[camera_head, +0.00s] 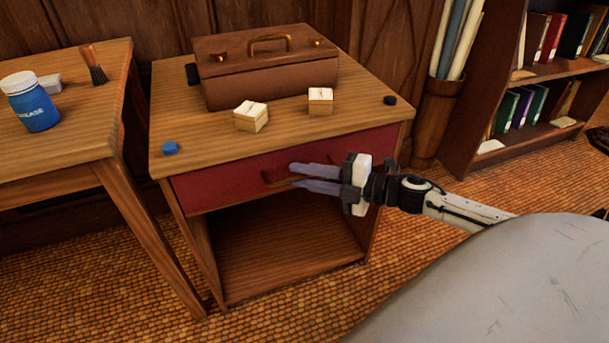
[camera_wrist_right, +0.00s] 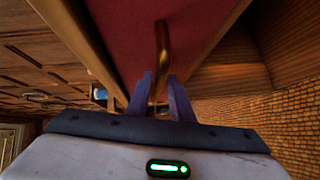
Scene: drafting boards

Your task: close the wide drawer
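The wide drawer (camera_head: 225,181) has a red front under the top of the wooden cabinet. Its front looks about level with the cabinet's front, with no open drawer box showing; a small gap cannot be ruled out. The red front also fills the upper middle of the right wrist view (camera_wrist_right: 128,35). Its brass bar handle (camera_head: 268,177) runs between the fingers in the right wrist view (camera_wrist_right: 161,40). My right gripper (camera_head: 292,176) has one finger above and one below the handle, close together, and looks shut on it. My left gripper is not in view.
An open shelf space lies below the drawer. A desk (camera_head: 60,135) stands at left, a bookcase (camera_head: 480,110) at right.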

